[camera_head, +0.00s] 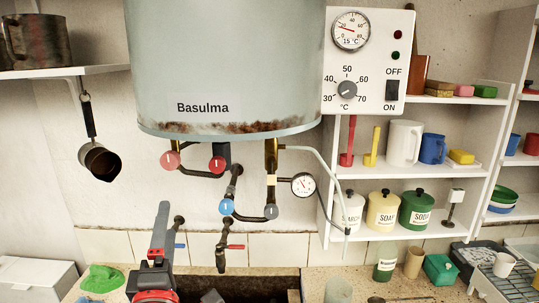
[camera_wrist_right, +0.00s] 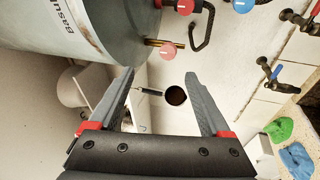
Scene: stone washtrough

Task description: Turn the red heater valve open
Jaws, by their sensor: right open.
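The red valve knob (camera_head: 217,164) with a white mark sits under the grey Basulma heater (camera_head: 225,65). A paler pinkish-red knob (camera_head: 170,160) is left of it. In the right wrist view the red knob (camera_wrist_right: 185,5) is at the top edge and the pinkish knob (camera_wrist_right: 168,51) is just beyond the fingertips. My right gripper (camera_head: 163,208) is below both knobs in the head view, seen nearly edge-on. In the wrist view its fingers (camera_wrist_right: 159,76) are spread wide, with nothing between them, apart from both knobs. My left gripper is out of view.
A blue knob (camera_head: 226,207), a grey knob (camera_head: 271,212) and a small gauge (camera_head: 303,185) sit on the pipes right of my gripper. A dark ladle (camera_head: 100,160) hangs at left. Taps with blue and red levers stick out over the trough. Shelves fill the right side.

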